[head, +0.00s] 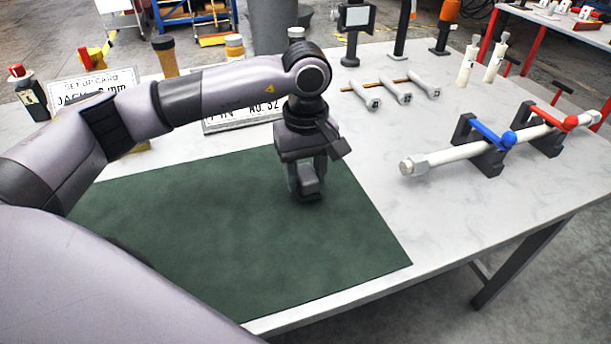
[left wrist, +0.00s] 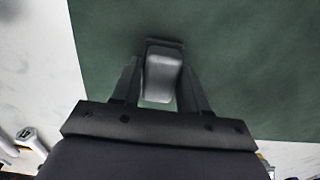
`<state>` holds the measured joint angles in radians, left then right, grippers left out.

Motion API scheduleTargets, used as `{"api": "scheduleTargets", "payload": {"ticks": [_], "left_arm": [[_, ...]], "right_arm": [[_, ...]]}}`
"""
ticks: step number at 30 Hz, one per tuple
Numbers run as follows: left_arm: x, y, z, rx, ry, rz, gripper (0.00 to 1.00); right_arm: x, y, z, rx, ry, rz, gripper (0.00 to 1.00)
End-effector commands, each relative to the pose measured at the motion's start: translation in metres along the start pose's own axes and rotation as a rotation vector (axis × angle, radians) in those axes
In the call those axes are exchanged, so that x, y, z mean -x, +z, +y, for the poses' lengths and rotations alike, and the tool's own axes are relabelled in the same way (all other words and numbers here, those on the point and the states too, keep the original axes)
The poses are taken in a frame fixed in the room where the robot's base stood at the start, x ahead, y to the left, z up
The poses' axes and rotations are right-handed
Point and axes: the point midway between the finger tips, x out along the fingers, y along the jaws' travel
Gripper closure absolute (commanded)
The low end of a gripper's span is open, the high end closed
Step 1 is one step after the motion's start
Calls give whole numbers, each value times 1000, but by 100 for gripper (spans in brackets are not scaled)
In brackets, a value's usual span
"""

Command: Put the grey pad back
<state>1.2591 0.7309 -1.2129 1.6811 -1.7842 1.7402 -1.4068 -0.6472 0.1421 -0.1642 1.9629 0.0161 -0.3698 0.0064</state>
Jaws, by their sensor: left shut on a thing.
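My left gripper (head: 307,192) points down over the dark green mat (head: 200,235). It is shut on the grey pad (left wrist: 163,76), a small smooth block with rounded edges seen between the two fingers in the left wrist view. In the head view the pad (head: 307,181) is partly hidden by the fingers. The pad is at or just above the mat; I cannot tell whether it touches. My right gripper is not in view.
A white bar in black clamps with blue (head: 508,137) and red (head: 570,122) handles lies at right. Several grey-ended handles (head: 396,92) lie on a wooden rod behind. Signs and bottles (head: 165,55) stand at back left. The mat's right part is clear.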

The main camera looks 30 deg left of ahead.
Motion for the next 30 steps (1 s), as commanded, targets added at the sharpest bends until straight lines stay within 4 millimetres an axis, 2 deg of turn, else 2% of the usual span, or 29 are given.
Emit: {"api": "scheduleTargets", "payload": {"ticks": [3,14,15,16,17,26,30], "left_arm": [[-12,0,0,0,0,-1,85],[-18,0,0,0,1,0,85],[-16,0,0,0,1,0,43],[-15,0,0,0,1,0,33],[-15,0,0,0,1,0,31],[-14,0,0,0,1,0,31],[-4,-1,1,0,4,2,31]], "right_arm": [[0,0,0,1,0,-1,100],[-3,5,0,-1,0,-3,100],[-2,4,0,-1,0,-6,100],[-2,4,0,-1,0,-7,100],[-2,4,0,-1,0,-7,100],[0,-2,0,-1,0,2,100],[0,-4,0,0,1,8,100]]}}
